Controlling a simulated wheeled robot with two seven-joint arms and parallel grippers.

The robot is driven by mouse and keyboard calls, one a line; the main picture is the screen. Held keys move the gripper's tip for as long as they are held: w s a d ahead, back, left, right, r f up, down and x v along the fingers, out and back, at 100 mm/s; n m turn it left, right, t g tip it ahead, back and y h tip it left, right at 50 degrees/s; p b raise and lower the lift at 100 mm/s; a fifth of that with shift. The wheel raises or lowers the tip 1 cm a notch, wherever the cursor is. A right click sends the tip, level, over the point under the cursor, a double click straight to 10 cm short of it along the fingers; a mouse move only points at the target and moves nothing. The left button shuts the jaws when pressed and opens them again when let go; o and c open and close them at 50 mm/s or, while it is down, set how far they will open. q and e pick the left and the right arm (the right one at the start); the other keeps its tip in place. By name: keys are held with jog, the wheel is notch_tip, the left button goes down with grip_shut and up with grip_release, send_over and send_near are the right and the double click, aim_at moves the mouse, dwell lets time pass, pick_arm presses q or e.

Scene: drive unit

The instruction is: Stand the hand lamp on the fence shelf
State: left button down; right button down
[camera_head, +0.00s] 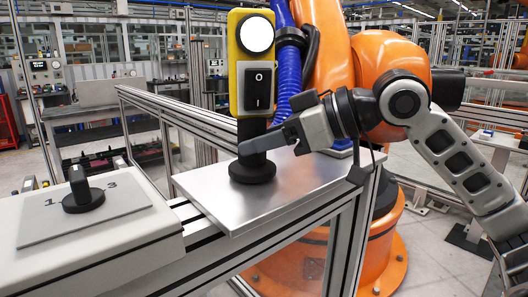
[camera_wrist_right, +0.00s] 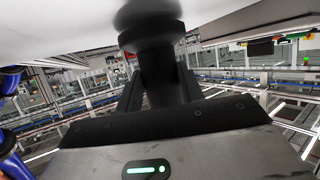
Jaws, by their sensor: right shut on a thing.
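The hand lamp (camera_head: 240,62) is upright, with a yellow and black body, a round white light, a rocker switch and a black stem. Its round black base (camera_head: 252,170) is at the fence shelf (camera_head: 300,180), a bare metal plate; I cannot tell whether it rests fully. My right gripper (camera_head: 256,146) comes from the right and is shut on the stem just above the base. In the right wrist view the dark stem (camera_wrist_right: 158,72) is between my right gripper's fingers (camera_wrist_right: 160,92), with the base toward the pale shelf surface. My left gripper is not in view.
A grey panel with a black rotary switch (camera_head: 83,190) sits on a box at the left. An orange robot arm (camera_head: 378,75) with a blue hose (camera_head: 288,65) stands close behind the shelf. Fence rails (camera_head: 172,112) run behind. The shelf's right part is clear.

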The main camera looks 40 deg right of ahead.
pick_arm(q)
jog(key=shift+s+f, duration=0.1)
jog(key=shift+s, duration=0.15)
pick_arm(e)
jog(key=shift+f, duration=0.1)
jog(key=shift+f, duration=0.2)
jog(key=c, duration=0.9)
grip_release()
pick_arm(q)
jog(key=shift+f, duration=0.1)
